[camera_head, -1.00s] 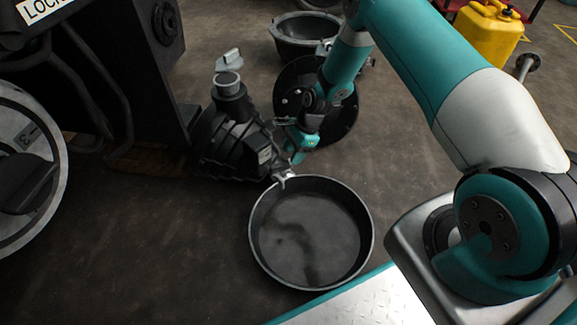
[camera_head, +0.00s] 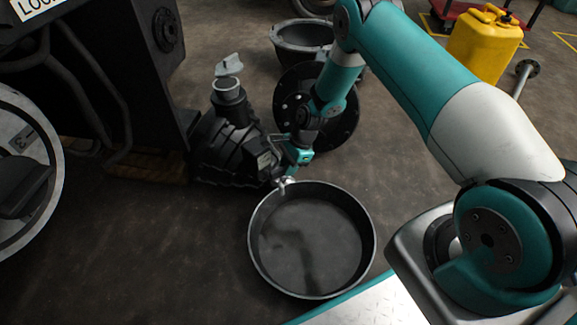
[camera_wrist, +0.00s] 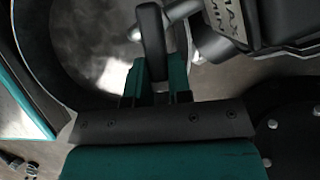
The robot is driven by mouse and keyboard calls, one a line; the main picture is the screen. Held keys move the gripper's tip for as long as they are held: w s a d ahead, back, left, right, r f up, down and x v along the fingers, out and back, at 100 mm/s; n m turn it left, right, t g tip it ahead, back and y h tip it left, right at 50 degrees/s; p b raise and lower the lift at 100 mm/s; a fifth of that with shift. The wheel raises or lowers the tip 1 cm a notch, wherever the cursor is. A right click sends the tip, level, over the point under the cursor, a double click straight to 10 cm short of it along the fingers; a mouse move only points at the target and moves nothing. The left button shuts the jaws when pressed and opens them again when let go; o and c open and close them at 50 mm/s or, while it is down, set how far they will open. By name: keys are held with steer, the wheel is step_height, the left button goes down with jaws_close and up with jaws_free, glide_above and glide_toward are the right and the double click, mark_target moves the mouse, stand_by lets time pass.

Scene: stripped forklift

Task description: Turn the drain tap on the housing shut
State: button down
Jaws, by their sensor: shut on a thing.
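The black ribbed housing (camera_head: 228,148) sits on the floor, with its filler neck and raised grey cap on top. The small metal drain tap (camera_head: 285,182) sticks out of its lower right side, over the rim of a round drain pan. In the wrist view the tap's dark lever (camera_wrist: 151,35) runs up from between the teal fingers of my gripper (camera_wrist: 156,80). My gripper (camera_head: 287,168) is shut on the lever, beside the housing. Part of the metal tap body (camera_wrist: 182,10) shows to the right of the lever. The fingertips are small and partly hidden in the head view.
The drain pan (camera_head: 258,275) stands below the tap and holds dark, shiny fluid. A black flanged disc (camera_head: 342,125) lies behind my wrist, and a dark tub (camera_head: 303,42) stands further back. The forklift body (camera_head: 90,70) rises at the left. A yellow can (camera_head: 483,45) stands at the back right.

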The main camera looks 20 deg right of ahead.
steer(key=n, duration=0.1)
steer(key=w+n+g, duration=0.1)
steer(key=n, duration=0.1)
steer(key=shift+w+a+n, duration=0.1)
steer(key=shift+w+n, duration=0.1)
steer(key=shift+n, duration=0.1)
steer(key=c, duration=1)
jaws_free()
steer(key=shift+c, duration=0.2)
steer(key=shift+r, duration=0.1)
steer(key=p+v, duration=0.6)
steer(key=v, duration=1.1)
steer(key=shift+w+p, duration=0.3)
steer(key=shift+p, duration=0.1)
steer(key=shift+a+r, duration=0.1)
